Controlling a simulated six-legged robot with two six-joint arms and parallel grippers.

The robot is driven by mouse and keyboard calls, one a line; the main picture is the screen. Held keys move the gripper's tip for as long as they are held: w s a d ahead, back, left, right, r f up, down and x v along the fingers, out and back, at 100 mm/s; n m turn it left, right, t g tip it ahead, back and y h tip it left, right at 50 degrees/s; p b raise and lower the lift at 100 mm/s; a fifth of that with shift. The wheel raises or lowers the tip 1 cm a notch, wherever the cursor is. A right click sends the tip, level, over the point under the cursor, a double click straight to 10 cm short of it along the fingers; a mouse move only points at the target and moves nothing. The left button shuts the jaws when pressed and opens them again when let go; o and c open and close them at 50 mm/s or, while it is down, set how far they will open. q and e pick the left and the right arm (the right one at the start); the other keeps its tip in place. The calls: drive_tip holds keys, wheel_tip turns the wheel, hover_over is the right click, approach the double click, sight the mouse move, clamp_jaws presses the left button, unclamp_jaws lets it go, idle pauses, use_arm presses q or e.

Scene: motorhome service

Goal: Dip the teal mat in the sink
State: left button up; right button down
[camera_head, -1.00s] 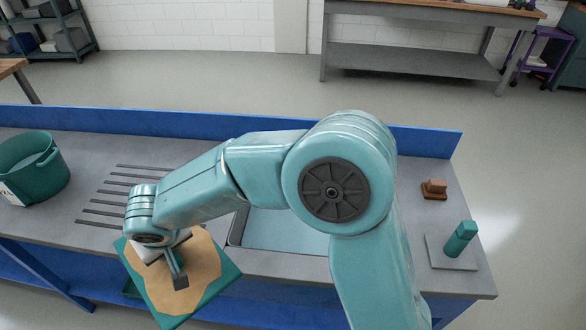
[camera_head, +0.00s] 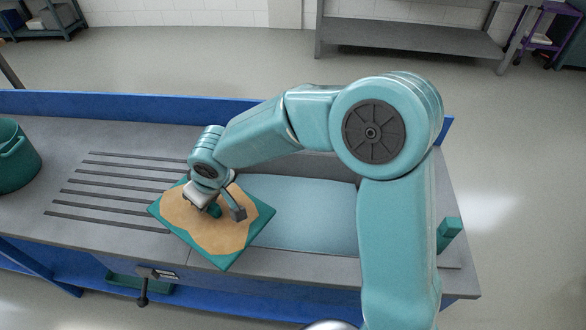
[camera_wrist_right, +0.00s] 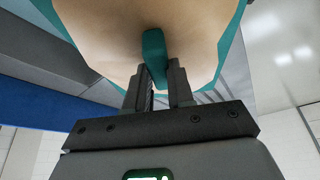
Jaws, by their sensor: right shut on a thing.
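The teal mat (camera_head: 262,222) has a large tan patch (camera_head: 220,238) on its upper face and a small teal grip in the middle. My right gripper (camera_head: 222,211) is shut on that grip; the wrist view shows the jaws (camera_wrist_right: 163,80) closed around the teal grip (camera_wrist_right: 154,52). The mat is held above the left end of the sink (camera_head: 310,210), overlapping the ridged drainboard. The sink looks filled with pale blue water. The mat hides the sink's left edge, and I cannot tell its exact height. My left gripper is out of view.
A green bucket (camera_head: 14,158) stands at the far left of the counter. The grooved drainboard (camera_head: 110,190) is clear. A teal block-like item (camera_head: 448,233) stands right of the sink, partly behind my arm. A black lever (camera_head: 143,288) hangs at the counter's front.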

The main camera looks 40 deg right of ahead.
drive_tip(key=s+d+f+n+y+b, duration=0.1)
drive_tip(key=s+d+n, duration=0.2)
drive_tip(key=d, duration=0.7)
drive_tip(key=s+d+f+n+y+b, duration=0.1)
drive_tip(key=s+d+f+n, duration=0.1)
drive_tip(key=d, duration=0.8)
drive_tip(key=shift+n+g, duration=0.3)
drive_tip(key=shift+g, duration=0.2)
drive_tip(key=f+b, duration=0.5)
drive_tip(key=f, duration=0.1)
drive_tip(key=f+b, duration=0.5)
drive_tip(key=f, duration=0.1)
drive_tip(key=d+f+b, duration=0.1)
drive_tip(key=f+b, duration=0.5)
drive_tip(key=shift+s, duration=0.25)
drive_tip(key=shift+r, duration=0.15)
wheel_tip(320, 180, up, 16)
drive_tip(key=p, duration=1.1)
drive_tip(key=shift+r, duration=0.2)
idle(1.3)
